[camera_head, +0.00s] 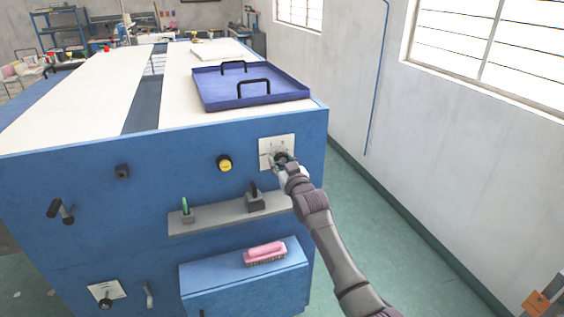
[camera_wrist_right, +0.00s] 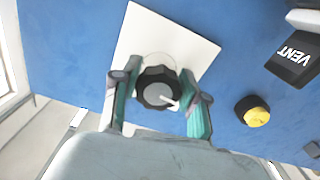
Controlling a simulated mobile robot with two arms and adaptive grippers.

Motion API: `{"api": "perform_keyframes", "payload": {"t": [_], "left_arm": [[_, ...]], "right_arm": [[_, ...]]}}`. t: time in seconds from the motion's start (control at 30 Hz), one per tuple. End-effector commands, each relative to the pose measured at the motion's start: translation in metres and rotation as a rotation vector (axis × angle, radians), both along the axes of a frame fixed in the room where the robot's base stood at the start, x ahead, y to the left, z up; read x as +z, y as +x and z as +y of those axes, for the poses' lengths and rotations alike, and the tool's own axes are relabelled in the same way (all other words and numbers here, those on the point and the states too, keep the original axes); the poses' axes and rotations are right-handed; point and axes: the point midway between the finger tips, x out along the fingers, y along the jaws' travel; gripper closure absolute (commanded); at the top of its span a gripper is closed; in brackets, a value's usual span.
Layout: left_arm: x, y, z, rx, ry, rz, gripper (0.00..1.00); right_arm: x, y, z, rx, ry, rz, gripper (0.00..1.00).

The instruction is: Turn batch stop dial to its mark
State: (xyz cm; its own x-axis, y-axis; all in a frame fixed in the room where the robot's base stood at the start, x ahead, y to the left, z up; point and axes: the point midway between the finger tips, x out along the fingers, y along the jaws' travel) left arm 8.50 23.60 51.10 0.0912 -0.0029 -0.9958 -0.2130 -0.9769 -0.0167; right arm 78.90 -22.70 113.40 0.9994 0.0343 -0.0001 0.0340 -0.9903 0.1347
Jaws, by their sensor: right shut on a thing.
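The dial (camera_wrist_right: 157,90) is a black scalloped knob with a grey cap and a white pointer. It sits on a white square plate (camera_wrist_right: 185,42) on the blue front panel. In the right wrist view the pointer aims to the lower right. My right gripper (camera_wrist_right: 158,92) is shut on the dial, one teal finger on each side. In the head view my right gripper (camera_head: 283,163) is at the plate (camera_head: 268,146) on the upper right of the panel and hides most of the dial. My left gripper is not in view. Marks on the plate are too small to read.
A yellow button (camera_head: 224,163) is left of the plate. Below is a grey shelf (camera_head: 225,216) with a green-handled tool and a black one. A pink brush (camera_head: 265,253) lies on a blue box. A blue tray (camera_head: 215,92) rests on top. Another dial (camera_head: 105,293) sits low left.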

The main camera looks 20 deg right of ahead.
Motion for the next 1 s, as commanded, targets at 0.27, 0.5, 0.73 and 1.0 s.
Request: {"api": "perform_keyframes", "payload": {"t": [0.27,0.5,0.73,1.0], "left_arm": [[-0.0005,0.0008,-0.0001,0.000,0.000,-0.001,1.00],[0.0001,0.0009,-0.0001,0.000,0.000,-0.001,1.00],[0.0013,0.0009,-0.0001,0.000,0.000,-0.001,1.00],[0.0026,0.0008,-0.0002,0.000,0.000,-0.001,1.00]], "right_arm": [[-0.0003,-0.0002,0.0018,0.000,0.242,0.008,0.91],[0.0001,-0.0002,0.0031,0.000,0.470,0.017,0.91],[0.0006,-0.0002,0.0039,0.000,0.667,0.024,0.91],[0.0009,-0.0002,0.0045,0.000,0.830,0.029,0.91]]}}
